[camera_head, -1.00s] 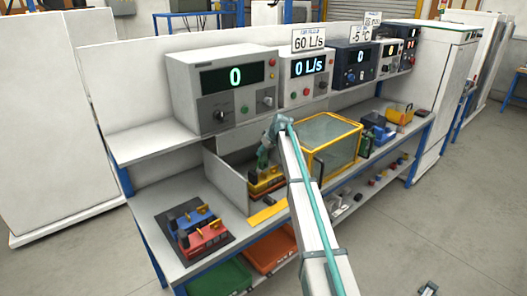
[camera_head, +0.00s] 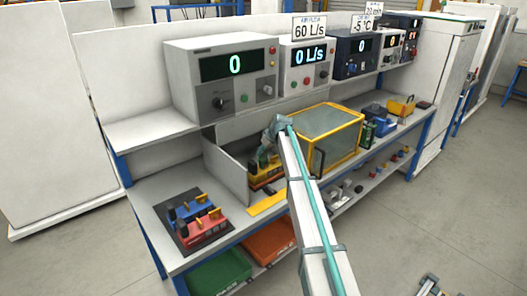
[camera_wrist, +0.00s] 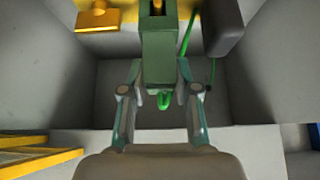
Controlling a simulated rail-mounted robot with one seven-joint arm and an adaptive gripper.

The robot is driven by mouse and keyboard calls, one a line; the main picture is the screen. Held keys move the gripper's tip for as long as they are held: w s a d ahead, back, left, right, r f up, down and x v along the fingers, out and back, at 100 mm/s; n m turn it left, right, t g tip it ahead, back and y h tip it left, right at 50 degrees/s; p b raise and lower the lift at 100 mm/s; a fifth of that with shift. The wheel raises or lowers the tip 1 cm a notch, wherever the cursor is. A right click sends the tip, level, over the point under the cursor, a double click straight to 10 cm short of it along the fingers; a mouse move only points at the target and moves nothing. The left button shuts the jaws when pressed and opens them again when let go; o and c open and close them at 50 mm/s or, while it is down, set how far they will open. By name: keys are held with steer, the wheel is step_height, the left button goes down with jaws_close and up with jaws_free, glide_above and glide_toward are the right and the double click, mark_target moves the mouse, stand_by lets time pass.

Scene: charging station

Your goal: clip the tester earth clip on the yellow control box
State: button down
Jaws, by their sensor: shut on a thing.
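My gripper (camera_wrist: 158,98) is shut on the green tester earth clip (camera_wrist: 158,60), with one finger on each side of it. A thin green lead hangs by the clip in the wrist view. The yellow control box (camera_head: 267,176) sits inside a grey open-topped bay on the bench. In the wrist view, part of the yellow box (camera_wrist: 100,17) shows at the top edge, beyond the clip. In the head view my gripper (camera_head: 263,158) is just above the box. I cannot tell whether the clip touches the box, because the clip's far end is hidden.
The grey bay wall (camera_head: 226,170) stands left of the box, and a yellow-framed clear enclosure (camera_head: 331,135) stands to the right. Red and blue units lie on a dark mat (camera_head: 187,245) at the front left. Instruments line the shelf above.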

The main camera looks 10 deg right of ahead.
steer(key=c, duration=0.8)
jaws_free()
steer(key=shift+o, duration=0.2)
steer(key=v, duration=1.2)
steer(key=s+a+f+m+g+h, duration=0.2)
steer(key=s+a+f+m+g, duration=0.1)
steer(key=s+f, duration=2.15)
steer(key=s+f+m+g, duration=0.1)
steer(key=s+f+g, duration=0.2)
steer(key=s+f, duration=0.6)
steer(key=s+f+m+g, duration=0.1)
steer(key=s+f+g, duration=0.2)
steer(key=s+f, duration=0.6)
steer(key=s+f+m+g+h, duration=0.1)
steer(key=s+f, duration=0.9)
steer(key=s, duration=2.5)
steer(key=g, duration=0.2)
steer(key=shift+s+g, duration=0.3)
steer(key=shift+s, duration=0.05)
